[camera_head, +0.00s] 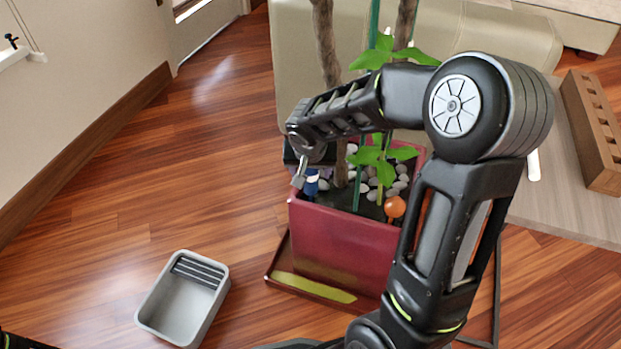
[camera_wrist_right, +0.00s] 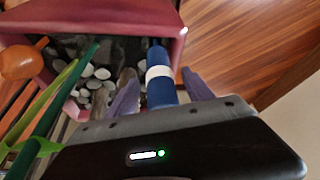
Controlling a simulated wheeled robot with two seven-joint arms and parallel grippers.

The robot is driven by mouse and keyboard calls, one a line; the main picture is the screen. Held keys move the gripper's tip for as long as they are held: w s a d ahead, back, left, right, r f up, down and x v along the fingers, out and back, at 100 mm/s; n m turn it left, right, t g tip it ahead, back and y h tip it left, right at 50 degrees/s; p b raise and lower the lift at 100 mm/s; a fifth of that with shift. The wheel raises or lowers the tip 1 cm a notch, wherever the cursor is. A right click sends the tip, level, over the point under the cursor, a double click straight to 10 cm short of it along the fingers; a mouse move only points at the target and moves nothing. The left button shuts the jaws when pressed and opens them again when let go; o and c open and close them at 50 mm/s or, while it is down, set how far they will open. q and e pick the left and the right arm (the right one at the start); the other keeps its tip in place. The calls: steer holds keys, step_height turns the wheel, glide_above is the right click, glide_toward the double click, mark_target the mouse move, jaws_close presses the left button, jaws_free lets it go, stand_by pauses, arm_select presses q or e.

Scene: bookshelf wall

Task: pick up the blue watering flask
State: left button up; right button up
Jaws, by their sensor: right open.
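The blue watering flask (camera_head: 311,184) with a white band stands inside the red planter (camera_head: 345,243), near its left wall. It also shows in the right wrist view as a blue flask (camera_wrist_right: 160,92) beside the planter's wall. My right gripper (camera_head: 304,180) is at the planter's left rim, over the flask. In the right wrist view my right gripper (camera_wrist_right: 158,72) is open, with one finger on each side of the flask. I cannot tell whether either finger touches it. My left gripper is not in view.
Plant stems, leaves and an orange fruit (camera_head: 395,207) rise beside the flask, with white pebbles (camera_head: 400,184) around them. A grey tray (camera_head: 183,299) lies on the floor at the left. A wooden rack (camera_head: 592,130) is at the right. The left floor is otherwise clear.

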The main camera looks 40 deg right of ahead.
steer(key=x, duration=0.3)
steer(key=shift+f+b, duration=0.15)
steer(key=shift+b, duration=0.25)
steer(key=shift+c, duration=0.6)
jaws_close()
